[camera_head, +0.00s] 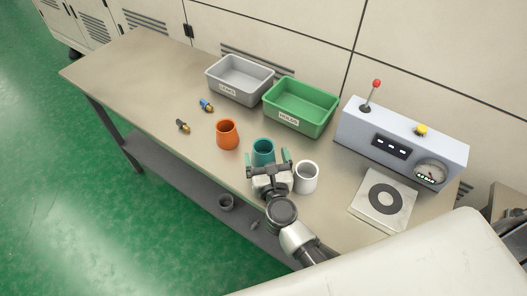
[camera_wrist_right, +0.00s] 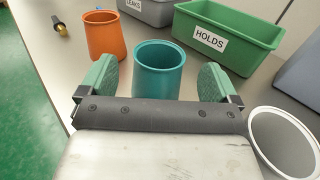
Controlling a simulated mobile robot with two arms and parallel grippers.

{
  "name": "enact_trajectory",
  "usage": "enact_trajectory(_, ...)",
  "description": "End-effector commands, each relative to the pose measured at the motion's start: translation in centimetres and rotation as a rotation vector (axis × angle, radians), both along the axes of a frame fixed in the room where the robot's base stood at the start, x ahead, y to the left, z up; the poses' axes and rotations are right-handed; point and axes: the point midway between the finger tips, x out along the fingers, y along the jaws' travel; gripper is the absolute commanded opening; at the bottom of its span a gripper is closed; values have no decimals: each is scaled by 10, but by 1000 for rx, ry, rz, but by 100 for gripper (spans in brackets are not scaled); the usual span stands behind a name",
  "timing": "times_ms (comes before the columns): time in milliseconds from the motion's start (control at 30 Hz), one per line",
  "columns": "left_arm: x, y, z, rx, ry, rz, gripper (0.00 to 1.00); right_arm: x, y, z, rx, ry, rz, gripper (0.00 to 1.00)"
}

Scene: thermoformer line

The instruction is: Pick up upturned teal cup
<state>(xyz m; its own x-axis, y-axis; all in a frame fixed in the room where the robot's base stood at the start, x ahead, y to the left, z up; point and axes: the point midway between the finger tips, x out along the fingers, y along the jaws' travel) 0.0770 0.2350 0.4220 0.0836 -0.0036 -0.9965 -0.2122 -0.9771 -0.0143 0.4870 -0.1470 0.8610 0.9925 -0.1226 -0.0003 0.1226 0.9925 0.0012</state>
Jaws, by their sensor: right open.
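The teal cup (camera_head: 263,149) stands on the table, between the orange cup and the white cup. In the wrist view the teal cup (camera_wrist_right: 159,75) shows a round rim around a darker hollow at its top; I cannot tell surely whether this is its mouth or a recessed base. My right gripper (camera_head: 270,163) is open, with green finger pads. In the wrist view the right gripper (camera_wrist_right: 157,80) has one finger to each side of the cup, with gaps to both. The cup's lower part is hidden by the gripper body. My left gripper is not in view.
The orange cup (camera_head: 227,134) stands to the left, and the white cup (camera_head: 306,178) close to the right of my gripper. Behind are a grey LEAKS bin (camera_head: 228,90) and a green HOLDS bin (camera_head: 289,122). A control box (camera_head: 384,145) stands right. The table's left end is clear.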

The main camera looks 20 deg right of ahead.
Motion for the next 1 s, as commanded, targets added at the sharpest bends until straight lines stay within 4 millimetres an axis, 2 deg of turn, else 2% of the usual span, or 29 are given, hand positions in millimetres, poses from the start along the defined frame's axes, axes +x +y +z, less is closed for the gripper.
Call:
enact_trajectory(100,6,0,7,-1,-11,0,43,20,-1,3,-3,-2,1,92)
enact_trajectory(200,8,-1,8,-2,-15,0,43,31,-2,2,-1,-1,1,92)
enact_trajectory(500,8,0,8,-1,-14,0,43,35,-3,0,-1,0,0,92)
enact_trajectory(833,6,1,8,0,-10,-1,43,34,-3,1,-1,0,0,42)
enact_trajectory(1000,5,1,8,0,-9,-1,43,34,-3,1,-1,-1,0,39)
